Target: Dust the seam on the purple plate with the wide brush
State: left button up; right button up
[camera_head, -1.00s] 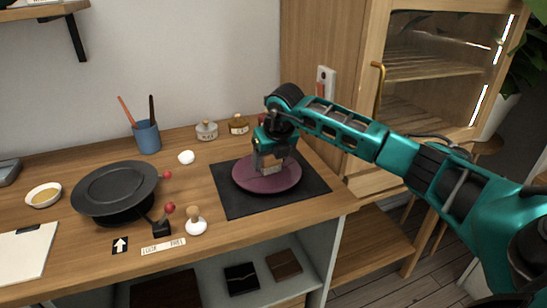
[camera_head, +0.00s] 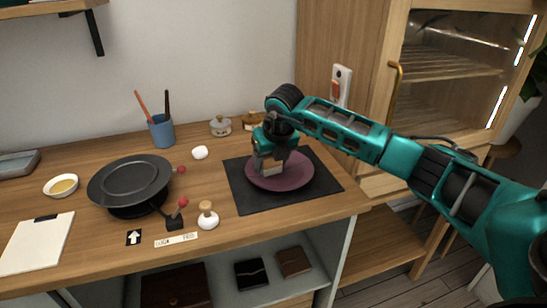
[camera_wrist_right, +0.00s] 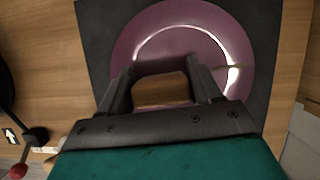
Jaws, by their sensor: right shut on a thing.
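The purple plate (camera_head: 300,176) lies flat on a dark mat (camera_head: 243,200) near the counter's right end. My right gripper (camera_head: 270,160) is low over the plate's left part. It is shut on a pale wooden block, which looks like the wide brush (camera_head: 273,169). The brush's wooden top shows between the fingers in the right wrist view (camera_wrist_right: 165,92). Its bristles are hidden there, so I cannot tell whether they touch the plate. A pale, shiny curved seam (camera_wrist_right: 185,34) shows on the plate in that view, with a short branch toward the right rim. My left gripper is out of view.
A black wheel-like stand (camera_head: 130,183) with red knobs is left of the mat. A white-based wooden knob (camera_head: 208,217) stands near the front edge. Behind are a blue cup (camera_head: 161,131) with sticks and small lidded jars (camera_head: 220,127). A glass-door cabinet stands right.

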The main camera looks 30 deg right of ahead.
jog(key=shift+s+a, duration=0.2)
jog(key=shift+a, duration=0.2)
jog(key=shift+r+p, duration=0.6)
jog(key=shift+r, duration=0.2)
jog(key=shift+r+p, duration=1.55)
jog(key=shift+r, duration=0.75)
